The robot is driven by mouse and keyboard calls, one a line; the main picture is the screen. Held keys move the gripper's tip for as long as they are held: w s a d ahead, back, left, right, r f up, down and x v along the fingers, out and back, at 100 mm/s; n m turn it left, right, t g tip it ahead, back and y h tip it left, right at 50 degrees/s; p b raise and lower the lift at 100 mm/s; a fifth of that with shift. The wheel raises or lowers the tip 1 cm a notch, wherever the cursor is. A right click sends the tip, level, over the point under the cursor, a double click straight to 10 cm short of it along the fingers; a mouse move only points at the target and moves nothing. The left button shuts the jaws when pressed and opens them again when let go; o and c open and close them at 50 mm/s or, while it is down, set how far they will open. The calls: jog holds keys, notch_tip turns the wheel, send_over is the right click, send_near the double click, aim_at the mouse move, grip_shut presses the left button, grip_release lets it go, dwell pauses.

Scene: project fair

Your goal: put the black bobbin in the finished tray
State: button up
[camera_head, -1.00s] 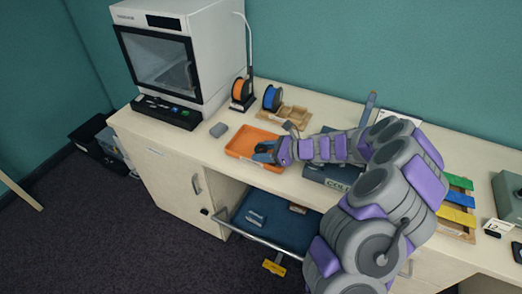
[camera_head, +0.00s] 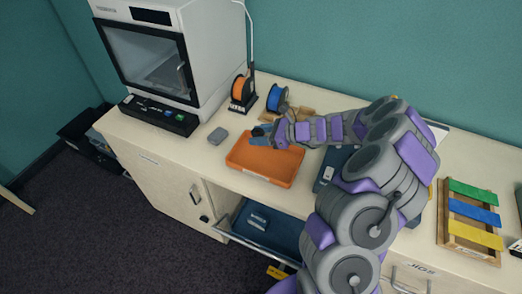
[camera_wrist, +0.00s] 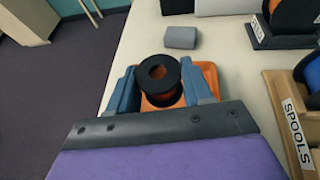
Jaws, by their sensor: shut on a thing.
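The black bobbin (camera_wrist: 159,82) is a dark flanged spool with a round hole, held between the two blue fingers of my gripper (camera_wrist: 160,90) in the wrist view. An orange tray (camera_head: 262,168) lies on the bench top; no label on it is readable. In the head view my gripper (camera_head: 262,134) is over the tray's back edge. The wrist view shows the orange tray (camera_wrist: 207,76) behind and below the bobbin. The bobbin's height above the tray is hard to tell.
A grey block (camera_head: 218,136) sits left of the tray. A 3D printer (camera_head: 160,60) and orange and blue spools (camera_head: 277,98) stand behind. A wooden holder (camera_wrist: 286,120) reads SPOOLS. An open blue drawer (camera_head: 268,225) juts out below the bench front.

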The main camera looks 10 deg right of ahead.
aim_at(260, 157)
notch_tip(260, 157, down, 9)
jog(key=b, duration=0.2)
jog(key=shift+b, duration=0.3)
jog(key=shift+s+r, duration=0.1)
jog(key=shift+r, duration=0.05)
jog(key=o, duration=1)
